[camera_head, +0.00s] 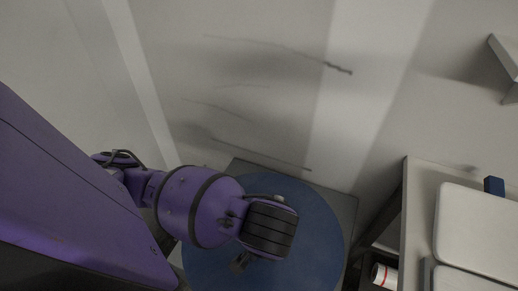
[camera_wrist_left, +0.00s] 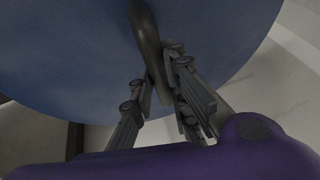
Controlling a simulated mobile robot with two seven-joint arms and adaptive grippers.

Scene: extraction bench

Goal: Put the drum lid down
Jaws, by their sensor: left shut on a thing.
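The drum lid (camera_head: 318,235) is a large blue disc low in the middle of the head view, partly covered by my left arm. In the left wrist view the lid (camera_wrist_left: 60,60) fills the top of the picture, with a dark bar-like handle (camera_wrist_left: 147,32) across it. My left gripper (camera_wrist_left: 160,92) is shut on the handle. In the head view the gripper (camera_head: 240,263) shows only partly, below the dark wrist and over the lid. What lies directly under the lid is hidden. My right gripper is in neither view.
A grey square surface (camera_head: 345,206) shows behind the lid against the wall. A bench (camera_head: 418,185) with pale flat panels (camera_head: 480,225) and a small blue object (camera_head: 493,186) stands right. A white and red cylinder (camera_head: 384,276) is low beside it. A shelf (camera_head: 505,55) is at upper right.

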